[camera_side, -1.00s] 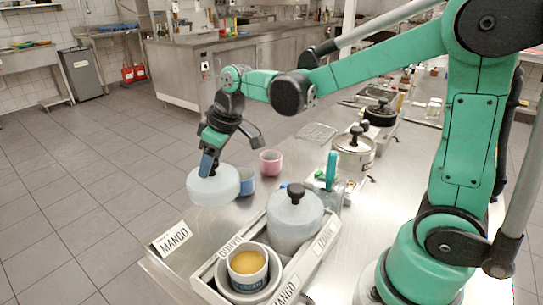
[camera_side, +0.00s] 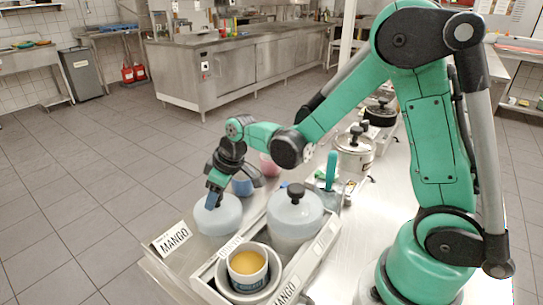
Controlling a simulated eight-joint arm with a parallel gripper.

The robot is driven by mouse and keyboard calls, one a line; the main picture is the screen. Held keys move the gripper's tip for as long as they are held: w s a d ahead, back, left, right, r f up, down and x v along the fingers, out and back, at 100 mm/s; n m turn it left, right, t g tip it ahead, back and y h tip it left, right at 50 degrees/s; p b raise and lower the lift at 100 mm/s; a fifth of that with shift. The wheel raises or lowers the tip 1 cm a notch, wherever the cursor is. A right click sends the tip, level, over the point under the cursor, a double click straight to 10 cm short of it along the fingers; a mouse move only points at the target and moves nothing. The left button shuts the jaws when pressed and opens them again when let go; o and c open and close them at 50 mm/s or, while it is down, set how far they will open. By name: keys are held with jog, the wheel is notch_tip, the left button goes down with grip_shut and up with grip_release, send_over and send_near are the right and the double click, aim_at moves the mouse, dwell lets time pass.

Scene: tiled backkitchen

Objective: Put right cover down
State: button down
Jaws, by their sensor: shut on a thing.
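A pale grey-blue round cover (camera_side: 219,218) is low over the steel counter, behind the MANGO sign. My gripper (camera_side: 213,199) is shut on its top from above; the fingers hide the knob. The cover looks roughly level. I cannot tell whether its rim touches the counter. A second pale cover (camera_side: 296,212) with a black knob sits on a container in the white crate (camera_side: 322,250). In front of it in the crate, an uncovered container holds a cup (camera_side: 248,279) with orange-yellow contents.
The MANGO sign (camera_side: 172,238) stands near the counter's left edge. Lidded pots (camera_side: 354,155) stand behind the crate.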

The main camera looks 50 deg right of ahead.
jog(key=shift+c, duration=2.1)
grip_release()
jog(key=v, duration=1.2)
jog(key=shift+s+a+f+m+t+h, duration=0.1)
jog(key=shift+s+f+m+t+h, duration=0.2)
jog(key=shift+s+m+t, duration=0.6)
jog(key=shift+s+f+m+t+h, duration=0.1)
jog(key=shift+s+f+m+h, duration=0.3)
jog(key=shift+s, duration=1)
jog(key=shift+s+a+f+m+t+h, duration=0.15)
jog(key=shift+s+m+t, duration=0.35)
jog(key=shift+s+m, duration=0.55)
jog(key=shift+s+d, duration=0.1)
